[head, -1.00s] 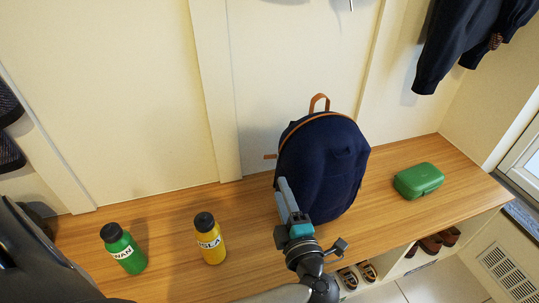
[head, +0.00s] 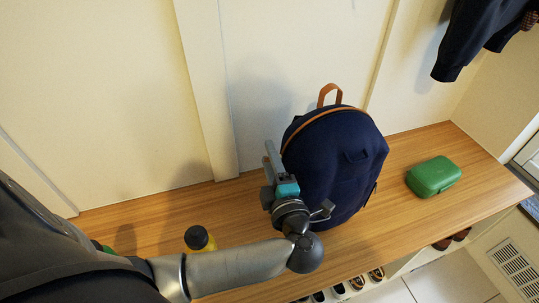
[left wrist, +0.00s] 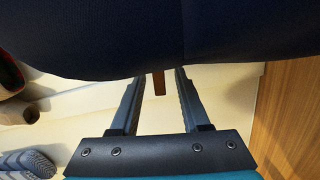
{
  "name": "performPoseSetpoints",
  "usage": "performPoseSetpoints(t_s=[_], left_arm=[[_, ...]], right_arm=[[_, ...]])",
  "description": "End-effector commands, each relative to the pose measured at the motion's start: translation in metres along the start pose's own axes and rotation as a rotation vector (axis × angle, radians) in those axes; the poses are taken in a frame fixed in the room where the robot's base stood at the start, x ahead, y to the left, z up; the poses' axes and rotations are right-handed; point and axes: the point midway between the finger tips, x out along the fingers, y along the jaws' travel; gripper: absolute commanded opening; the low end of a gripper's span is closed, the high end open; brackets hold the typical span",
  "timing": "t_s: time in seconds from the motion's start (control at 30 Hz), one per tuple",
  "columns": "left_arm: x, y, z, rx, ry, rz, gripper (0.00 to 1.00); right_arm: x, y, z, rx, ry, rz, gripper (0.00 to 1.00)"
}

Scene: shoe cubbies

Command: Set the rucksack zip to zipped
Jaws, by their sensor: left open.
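The dark blue rucksack (head: 335,165) stands upright on the wooden bench, with an orange top loop and an orange zip line (head: 345,108) arching over its top. In the left wrist view the rucksack (left wrist: 170,35) fills the top. A small brown-orange tab (left wrist: 158,84), which looks like the zip pull, hangs below its edge between my fingertips. My left gripper (head: 269,151) is open at the rucksack's left side, and its fingers (left wrist: 158,87) stand either side of the tab without closing on it. The tab is hidden in the head view. My right gripper is out of view.
A green box (head: 433,176) lies on the bench (head: 405,205) to the right, with clear wood around it. Shoes (head: 358,283) sit below the bench; a dark jacket (head: 470,40) hangs at upper right.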

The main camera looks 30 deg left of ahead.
Motion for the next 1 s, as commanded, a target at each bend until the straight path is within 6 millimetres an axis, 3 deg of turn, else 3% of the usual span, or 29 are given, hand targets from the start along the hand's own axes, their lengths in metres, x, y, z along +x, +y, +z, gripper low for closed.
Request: performPoseSetpoints(t_s=[0.17, 0.57, 1.0], left_arm=[[0.0, 0.0002, 0.0, 0.0, 0.0, 0.0, 0.44], [0.0, 0.0002, 0.0001, -0.001, 0.0, 0.0, 0.0], [0.0001, 0.0001, 0.0001, -0.001, 0.0, 0.0, 0.0]], right_arm=[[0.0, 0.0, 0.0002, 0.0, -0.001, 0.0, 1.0], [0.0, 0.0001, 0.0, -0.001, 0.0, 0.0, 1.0], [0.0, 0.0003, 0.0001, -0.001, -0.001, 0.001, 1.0]])
